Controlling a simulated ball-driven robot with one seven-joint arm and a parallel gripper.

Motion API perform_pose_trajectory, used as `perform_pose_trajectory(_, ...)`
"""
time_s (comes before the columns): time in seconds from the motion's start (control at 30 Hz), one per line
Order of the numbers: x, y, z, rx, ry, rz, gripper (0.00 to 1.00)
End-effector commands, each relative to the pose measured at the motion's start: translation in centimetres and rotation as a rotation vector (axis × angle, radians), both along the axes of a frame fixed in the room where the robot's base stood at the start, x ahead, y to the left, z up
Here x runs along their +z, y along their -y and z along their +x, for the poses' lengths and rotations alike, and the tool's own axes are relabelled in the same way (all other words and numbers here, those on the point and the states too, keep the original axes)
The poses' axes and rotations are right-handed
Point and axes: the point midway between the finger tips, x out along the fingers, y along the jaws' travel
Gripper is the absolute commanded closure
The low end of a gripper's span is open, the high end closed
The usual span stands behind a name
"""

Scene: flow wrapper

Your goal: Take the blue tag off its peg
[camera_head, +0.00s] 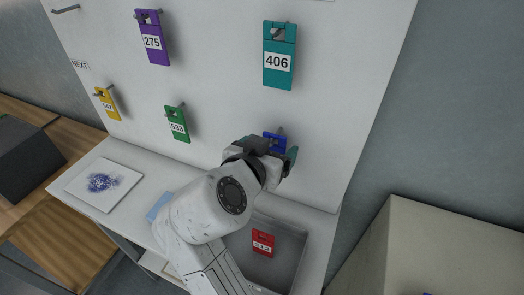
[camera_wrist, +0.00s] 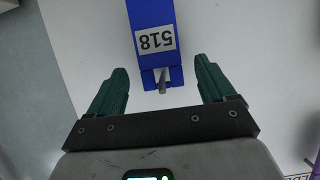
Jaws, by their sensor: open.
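The blue tag (camera_head: 273,140) hangs on a peg on the white board, mostly hidden behind my arm in the head view. In the wrist view the blue tag (camera_wrist: 156,20) carries a white label reading 518, upside down. Its peg (camera_wrist: 162,86) sticks out through the opening at the tag's end. My gripper (camera_wrist: 162,75) is open, with one green finger on either side of the tag's peg end. Clear gaps show between the tag and both fingers. My gripper (camera_head: 272,154) also shows in the head view in front of the tag.
Purple (camera_head: 152,38), teal (camera_head: 279,55), yellow (camera_head: 107,103) and green (camera_head: 177,124) tags hang on the board (camera_head: 215,85). A red tag (camera_head: 263,243) lies in a grey tray (camera_head: 289,262) below. A white square plate with blue specks (camera_head: 120,198) lies on the ledge.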

Motion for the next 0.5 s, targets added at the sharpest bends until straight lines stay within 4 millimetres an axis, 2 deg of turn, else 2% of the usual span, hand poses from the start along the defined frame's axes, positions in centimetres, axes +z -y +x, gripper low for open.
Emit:
perform_pose_trajectory(0.2,-0.9,0.9,2.2,-0.001,0.0,0.0,0.17)
perform_pose_trajectory(0.5,-1.3,1.2,2.8,0.001,0.0,0.001,0.17)
